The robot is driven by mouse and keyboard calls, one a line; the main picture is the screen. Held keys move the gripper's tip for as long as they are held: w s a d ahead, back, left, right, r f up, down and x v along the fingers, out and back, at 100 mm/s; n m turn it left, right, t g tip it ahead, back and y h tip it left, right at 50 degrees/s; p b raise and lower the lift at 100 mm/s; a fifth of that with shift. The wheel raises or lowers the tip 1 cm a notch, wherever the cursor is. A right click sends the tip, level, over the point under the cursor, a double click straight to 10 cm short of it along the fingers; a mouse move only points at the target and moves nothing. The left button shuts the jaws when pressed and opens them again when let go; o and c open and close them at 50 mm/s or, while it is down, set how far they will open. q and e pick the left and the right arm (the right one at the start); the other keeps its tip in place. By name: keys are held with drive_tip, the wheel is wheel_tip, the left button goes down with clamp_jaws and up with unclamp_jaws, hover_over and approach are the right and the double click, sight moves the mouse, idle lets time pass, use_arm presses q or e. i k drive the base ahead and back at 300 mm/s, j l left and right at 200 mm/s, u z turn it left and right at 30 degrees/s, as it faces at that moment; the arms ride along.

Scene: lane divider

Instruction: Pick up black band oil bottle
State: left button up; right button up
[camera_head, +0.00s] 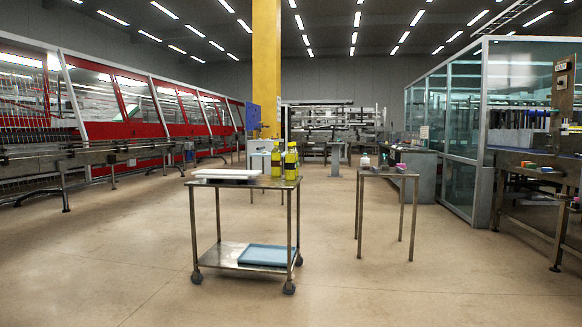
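Yellow-green oil bottles stand upright, close together, at the right end of a metal cart's top shelf. One bottle (276,160) stands on the left and another (291,164) just right of it. Both seem to carry dark patches or bands, but they are too small to tell which one is the black band oil bottle. The cart (235,183) stands ahead, a little left of the middle of the view. Neither of my grippers is in view.
A white flat tray (226,174) lies on the cart top, and a blue tray (265,255) on its lower shelf. A small metal table (387,173) with small items stands to the right. Open floor (330,290) lies in front. Machines line both sides.

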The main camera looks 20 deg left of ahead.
sight(290, 155)
drive_tip(key=i+j+u, duration=0.35)
drive_tip(key=i, duration=0.3)
drive_tip(key=i+j+u, duration=0.35)
drive_tip(key=i, duration=0.35)
drive_tip(key=i+u, duration=0.4)
drive_tip(key=i, duration=0.35)
